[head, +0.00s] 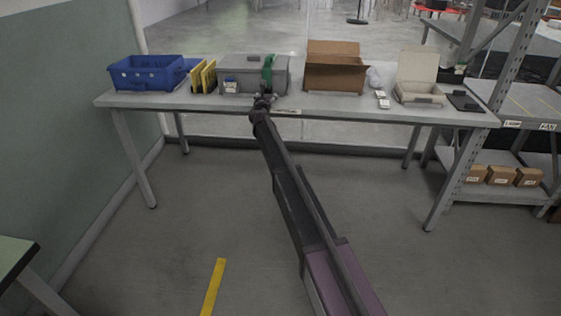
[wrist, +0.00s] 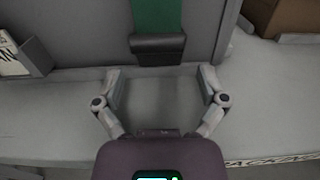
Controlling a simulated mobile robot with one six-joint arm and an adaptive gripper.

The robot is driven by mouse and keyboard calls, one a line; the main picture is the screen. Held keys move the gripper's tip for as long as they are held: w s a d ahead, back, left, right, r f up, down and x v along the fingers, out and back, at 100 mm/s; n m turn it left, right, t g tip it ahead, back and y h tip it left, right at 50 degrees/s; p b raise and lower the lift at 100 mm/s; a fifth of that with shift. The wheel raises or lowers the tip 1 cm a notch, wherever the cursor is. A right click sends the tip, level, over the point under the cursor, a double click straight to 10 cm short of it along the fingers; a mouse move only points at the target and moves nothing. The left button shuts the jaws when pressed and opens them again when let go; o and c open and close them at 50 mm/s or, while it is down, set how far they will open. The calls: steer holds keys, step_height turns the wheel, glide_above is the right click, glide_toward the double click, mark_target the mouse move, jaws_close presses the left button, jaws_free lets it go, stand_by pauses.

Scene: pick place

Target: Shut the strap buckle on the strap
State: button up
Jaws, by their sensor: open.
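A grey case (head: 240,76) stands on the table, with a green strap (head: 267,68) running down its front. In the wrist view the green strap (wrist: 158,18) ends in a dark buckle (wrist: 158,48) against the grey case wall (wrist: 80,30). I cannot tell whether the buckle is closed. My gripper (wrist: 165,80) is open, its fingers apart to the left and right, just below the buckle and not closed on it. In the head view my gripper (head: 263,98) is at the case's front and hides the strap's lower end.
On the table (head: 205,101) a blue bin (head: 147,74) and yellow folders (head: 204,78) stand left of the case. An open cardboard box (head: 335,74) and a pale open box (head: 418,85) stand to its right. A metal shelf (head: 490,120) is at the right.

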steer(key=s, duration=1.4)
steer(key=s+d+f+n+g+y+b, duration=0.1)
steer(key=s+d+f+n+g+y, duration=0.2)
steer(key=s+n, duration=0.4)
steer(key=s+d+f+n+g+y+b, duration=0.2)
steer(key=s+d+f+n+g+y, duration=0.2)
steer(key=n, duration=1.3)
steer(key=shift+s+d+f+n+y, duration=0.4)
steer(key=shift+s+d+f+y, duration=0.35)
steer(key=shift+s+f, duration=1.2)
steer(key=shift+s+r, duration=0.25)
steer(key=shift+r, duration=0.05)
steer(key=s+d+f+n+g+h, duration=0.2)
steer(key=s+d+f+n+g, duration=0.1)
steer(key=s+d, duration=0.4)
steer(key=s+d+f+n+g+h, duration=0.3)
steer(key=s+d, duration=0.5)
steer(key=s, duration=0.4)
steer(key=s+d+f+n+g+h, duration=0.3)
steer(key=s+d+f+n+g, duration=0.2)
steer(key=s+d, duration=0.3)
steer(key=shift+s+d+f+n, duration=0.2)
steer(key=shift+s+f+n, duration=0.1)
steer(key=shift+s, duration=0.75)
